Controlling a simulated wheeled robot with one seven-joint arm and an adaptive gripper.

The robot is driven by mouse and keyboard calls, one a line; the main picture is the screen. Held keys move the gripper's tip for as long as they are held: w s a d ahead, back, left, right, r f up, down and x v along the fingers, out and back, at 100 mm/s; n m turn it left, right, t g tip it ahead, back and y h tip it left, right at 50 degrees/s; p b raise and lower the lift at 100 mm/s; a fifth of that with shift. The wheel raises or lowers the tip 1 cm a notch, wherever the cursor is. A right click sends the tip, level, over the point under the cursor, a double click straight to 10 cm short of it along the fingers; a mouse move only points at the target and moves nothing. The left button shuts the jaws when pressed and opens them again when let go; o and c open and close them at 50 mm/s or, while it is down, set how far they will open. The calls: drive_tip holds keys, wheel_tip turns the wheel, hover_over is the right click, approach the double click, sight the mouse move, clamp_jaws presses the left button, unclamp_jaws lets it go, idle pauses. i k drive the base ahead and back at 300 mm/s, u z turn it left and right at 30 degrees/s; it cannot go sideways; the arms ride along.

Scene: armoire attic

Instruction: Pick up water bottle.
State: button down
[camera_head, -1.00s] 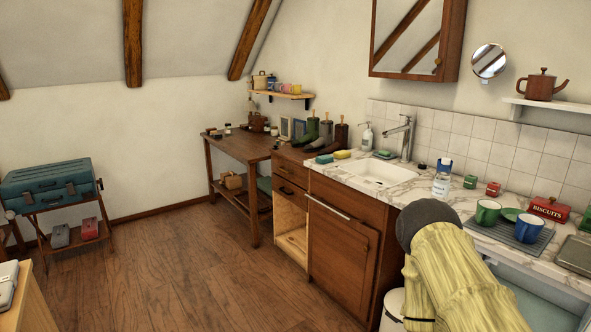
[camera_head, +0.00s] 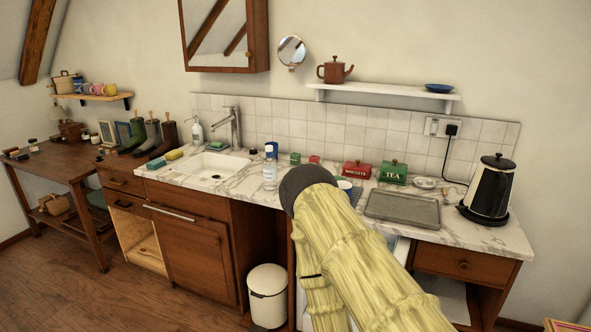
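The water bottle (camera_head: 269,172) is a small clear bottle with a pale label. It stands upright on the marble counter (camera_head: 240,194), just right of the sink. My yellow-sleeved arm, with a dark rounded part at its far end, reaches up from the bottom of the picture. That dark part shows just right of and below the bottle in the picture. I cannot tell the gap in depth between them. My gripper's fingers do not show.
The sink (camera_head: 208,166) and tap (camera_head: 233,128) are left of the bottle. A blue-topped item (camera_head: 271,149) and a green tin (camera_head: 295,158) stand behind it. Right are a red biscuit tin (camera_head: 356,169), green tea tin (camera_head: 393,173), grey tray (camera_head: 403,208) and kettle (camera_head: 488,190). A bin (camera_head: 267,294) stands below.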

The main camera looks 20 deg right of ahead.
sight(270, 164)
drive_tip(key=u, duration=0.3)
drive_tip(key=i, duration=0.7)
drive_tip(key=u, duration=0.95)
drive_tip(key=i, duration=0.75)
drive_tip(key=z, duration=0.8)
drive_tip(key=i, duration=0.8)
drive_tip(key=z, duration=0.85)
